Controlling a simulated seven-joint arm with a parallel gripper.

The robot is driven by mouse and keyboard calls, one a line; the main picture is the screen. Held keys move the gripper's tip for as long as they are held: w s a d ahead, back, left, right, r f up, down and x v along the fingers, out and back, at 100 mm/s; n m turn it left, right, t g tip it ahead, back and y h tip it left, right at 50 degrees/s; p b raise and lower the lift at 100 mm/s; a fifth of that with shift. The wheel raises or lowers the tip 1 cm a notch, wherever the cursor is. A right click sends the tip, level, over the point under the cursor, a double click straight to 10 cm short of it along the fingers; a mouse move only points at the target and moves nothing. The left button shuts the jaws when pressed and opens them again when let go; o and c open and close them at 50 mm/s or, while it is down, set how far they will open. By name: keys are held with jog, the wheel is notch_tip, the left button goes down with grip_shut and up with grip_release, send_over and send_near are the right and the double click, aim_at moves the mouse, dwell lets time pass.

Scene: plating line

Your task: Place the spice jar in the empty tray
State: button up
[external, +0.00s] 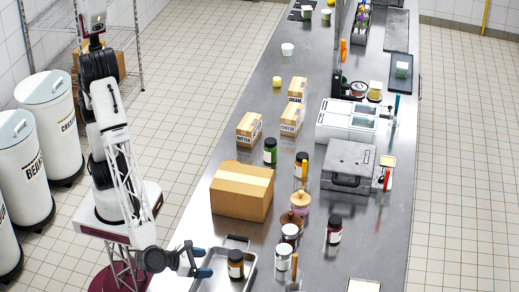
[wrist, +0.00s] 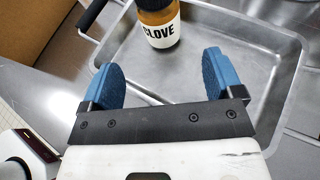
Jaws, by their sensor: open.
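The spice jar (wrist: 158,22) is brown with a white label reading CLOVE. It stands upright inside the metal tray (wrist: 262,75), near the tray's far side in the wrist view. In the external view the jar (external: 236,264) has a black lid, and the tray (external: 249,262) lies at the near left edge of the counter. My gripper (wrist: 163,80) is open, with its blue fingers apart and nothing between them. The jar is beyond the fingertips, apart from them. In the external view my gripper (external: 204,261) is at the left of the jar, over the tray's left side.
A large cardboard box (external: 241,192) stands behind the tray. Several jars stand to the right, including a white-labelled one (external: 283,257) close to the tray and a dark one (external: 334,229). A grey case (external: 347,164) is farther back.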

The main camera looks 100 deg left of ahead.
jog(key=s+a+r+n+g, duration=0.2)
jog(key=a+r+n, duration=0.15)
jog(key=a, duration=0.55)
jog(key=s+a+r+n+g, duration=0.25)
jog(key=a+n, duration=0.25)
jog(key=a, duration=0.4)
jog(key=s+a+r+n+g, duration=0.1)
jog(key=a+r+n+g, duration=0.3)
jog(key=a, duration=0.5)
jog(key=s+a+r+n+h, duration=0.2)
jog(key=s+a+n+h, duration=0.1)
jog(key=s+a+n, duration=0.5)
jog(key=s+a+r+n+h, duration=0.2)
jog(key=s+a+n+h, duration=0.2)
jog(key=s+a+n, duration=0.4)
jog(key=s+n, duration=0.1)
jog(key=s, duration=0.4)
jog(key=shift+r, duration=0.15)
